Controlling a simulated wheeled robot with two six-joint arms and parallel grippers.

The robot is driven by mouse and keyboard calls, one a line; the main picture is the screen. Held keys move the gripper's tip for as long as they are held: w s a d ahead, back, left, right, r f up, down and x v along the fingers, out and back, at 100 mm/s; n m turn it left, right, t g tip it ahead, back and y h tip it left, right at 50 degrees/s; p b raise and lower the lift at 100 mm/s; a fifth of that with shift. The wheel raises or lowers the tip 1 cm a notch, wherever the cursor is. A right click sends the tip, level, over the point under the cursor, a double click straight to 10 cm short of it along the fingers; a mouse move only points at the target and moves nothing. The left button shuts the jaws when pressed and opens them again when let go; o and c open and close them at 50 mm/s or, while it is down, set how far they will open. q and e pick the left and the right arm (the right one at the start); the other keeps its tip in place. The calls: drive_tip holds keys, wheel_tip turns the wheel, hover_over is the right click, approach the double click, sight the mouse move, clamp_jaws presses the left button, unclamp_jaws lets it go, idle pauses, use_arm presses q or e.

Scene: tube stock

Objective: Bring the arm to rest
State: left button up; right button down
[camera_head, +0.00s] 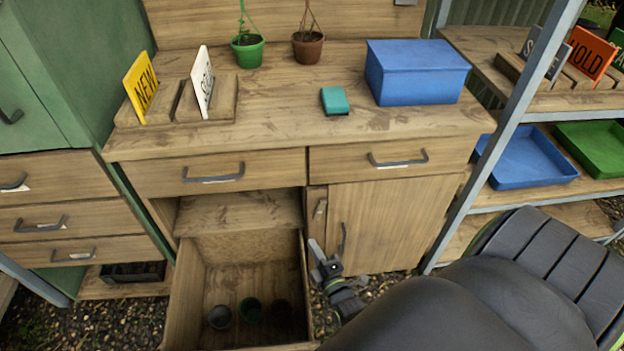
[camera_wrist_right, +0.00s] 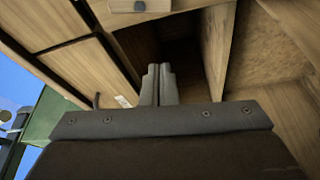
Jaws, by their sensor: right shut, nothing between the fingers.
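My right arm comes in from the lower right of the head view. Its gripper (camera_head: 320,258) is shut and empty, close to the right wall of the open bottom drawer (camera_head: 245,248). In the right wrist view the fingers (camera_wrist_right: 158,84) are together with nothing between them, and cabinet wood lies beyond. I cannot tell whether the fingertips touch the drawer wall or the cabinet door. My left gripper is not in view.
The pulled-out drawer holds small dark pots (camera_head: 250,310). A closed cabinet door (camera_head: 385,225) is right of the gripper. The worktop holds a blue box (camera_head: 415,75), a teal block (camera_head: 335,101), sign holders and two hanging pots. A metal shelf post (camera_head: 520,110) stands right.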

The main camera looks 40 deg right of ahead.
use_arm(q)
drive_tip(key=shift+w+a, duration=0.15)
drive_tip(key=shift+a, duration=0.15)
